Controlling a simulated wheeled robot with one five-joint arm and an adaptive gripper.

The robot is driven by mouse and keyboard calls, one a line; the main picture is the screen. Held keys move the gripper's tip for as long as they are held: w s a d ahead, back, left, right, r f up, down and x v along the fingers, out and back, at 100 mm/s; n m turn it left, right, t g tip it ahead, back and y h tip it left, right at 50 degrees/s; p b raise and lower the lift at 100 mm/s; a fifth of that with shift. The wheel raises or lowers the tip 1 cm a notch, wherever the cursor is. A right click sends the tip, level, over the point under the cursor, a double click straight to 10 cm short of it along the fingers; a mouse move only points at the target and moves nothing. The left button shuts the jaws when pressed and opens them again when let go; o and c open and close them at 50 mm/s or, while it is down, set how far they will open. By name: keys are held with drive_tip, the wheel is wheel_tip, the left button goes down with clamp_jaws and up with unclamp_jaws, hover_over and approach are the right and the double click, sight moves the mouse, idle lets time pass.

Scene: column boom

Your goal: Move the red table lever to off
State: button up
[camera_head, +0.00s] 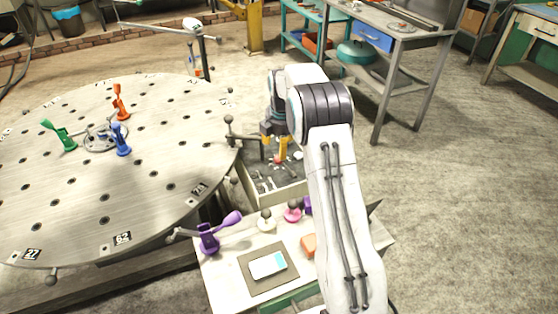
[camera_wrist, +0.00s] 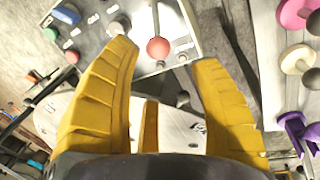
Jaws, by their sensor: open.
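I cannot tell how far the knob is from the fingertips. My arm hides part of that area, and the lever is too small to make out clearly there.
A large round perforated table (camera_head: 80,190) lies left. A small bench with a purple clamp (camera_head: 210,238) and pink knob (camera_head: 292,213) stands in front.

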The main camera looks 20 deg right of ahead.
sight(279, 159)
drive_tip(key=shift+w+d+f, duration=0.15)
drive_tip(key=shift+w+f, duration=0.1)
drive_tip(key=shift+f, duration=0.45)
drive_tip(key=shift+w+d+f+p, duration=0.1)
drive_tip(key=shift+w+f+p, duration=0.1)
drive_tip(key=shift+f, duration=0.9)
drive_tip(key=shift+w+a+f+p, duration=0.1)
drive_tip(key=shift+w+f, duration=0.15)
drive_tip(key=shift+f, duration=0.8)
drive_tip(key=shift+w+d+f+p, duration=0.1)
drive_tip(key=shift+w+f, duration=0.1)
drive_tip(key=shift+f, duration=0.9)
drive_tip(key=shift+o, duration=0.3)
clamp_jaws()
